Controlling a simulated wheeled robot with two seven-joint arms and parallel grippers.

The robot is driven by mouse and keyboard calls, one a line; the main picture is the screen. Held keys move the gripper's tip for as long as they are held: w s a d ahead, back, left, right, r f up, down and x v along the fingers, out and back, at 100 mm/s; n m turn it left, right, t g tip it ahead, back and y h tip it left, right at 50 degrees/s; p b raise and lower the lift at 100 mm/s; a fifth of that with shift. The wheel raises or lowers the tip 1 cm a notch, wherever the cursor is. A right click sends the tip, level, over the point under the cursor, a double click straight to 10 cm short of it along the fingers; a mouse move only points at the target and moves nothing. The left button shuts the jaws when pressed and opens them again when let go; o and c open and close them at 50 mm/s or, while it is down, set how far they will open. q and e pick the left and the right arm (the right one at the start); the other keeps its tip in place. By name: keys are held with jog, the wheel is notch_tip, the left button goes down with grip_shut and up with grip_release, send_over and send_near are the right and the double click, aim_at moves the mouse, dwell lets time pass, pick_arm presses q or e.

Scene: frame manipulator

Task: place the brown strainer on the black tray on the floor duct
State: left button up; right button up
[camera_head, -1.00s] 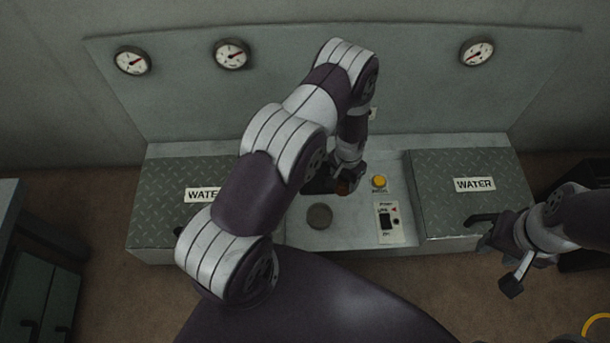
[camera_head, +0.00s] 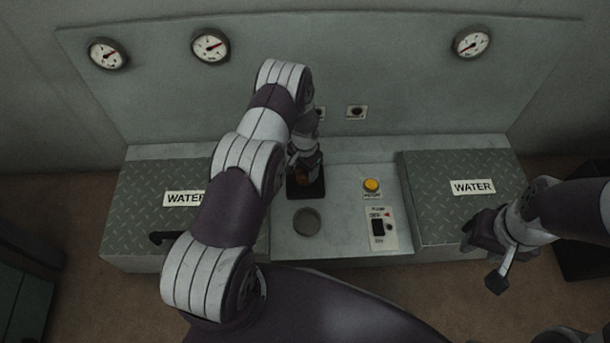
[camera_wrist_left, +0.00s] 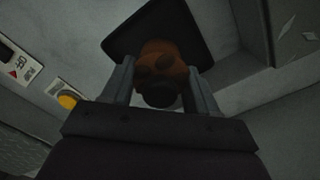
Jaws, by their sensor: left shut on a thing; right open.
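My left gripper (camera_head: 303,172) is shut on the brown strainer (camera_wrist_left: 160,62), an orange-brown rounded thing with a dark end. The strainer is between the two fingers in the left wrist view. In the head view only a small part of it (camera_head: 303,178) shows, in front of the black tray. The black tray (camera_head: 308,191) is a flat dark square on the grey panel; it also shows in the left wrist view (camera_wrist_left: 130,40) behind the strainer. I cannot tell if the strainer touches it. My right gripper (camera_head: 481,257) is open and empty at the right.
A dark round disc or recess (camera_head: 307,221) lies on the panel in front of the tray. A yellow button (camera_head: 372,186) and a switch plate (camera_head: 382,229) are to its right. Raised tread-plate boxes labelled WATER flank the panel, the right one (camera_head: 440,205) clear. Gauges line the back wall.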

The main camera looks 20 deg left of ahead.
pick_arm(q)
jog(key=shift+f, duration=1)
jog(key=o, duration=1.1)
jog(key=shift+r, duration=0.1)
pick_arm(e)
jog(key=shift+f, duration=0.65)
pick_arm(q)
notch_tip(320, 180, up, 12)
jog(key=p, duration=0.7)
jog(key=s+d+r+n, duration=0.15)
jog(key=s+r, duration=0.25)
jog(key=r, duration=0.6)
jog(key=s+d+r+n, duration=0.1)
jog(key=s+d+r, duration=0.25)
jog(key=r, duration=0.65)
jog(key=s+r, duration=0.3)
jog(key=s, duration=0.3)
jog(key=s+d+r+n+t, duration=0.1)
jog(key=s+r, duration=0.2)
jog(key=s, duration=0.4)
jog(key=shift+s+r, duration=0.2)
jog(key=shift+r, duration=0.05)
pick_arm(e)
notch_tip(320, 180, up, 7)
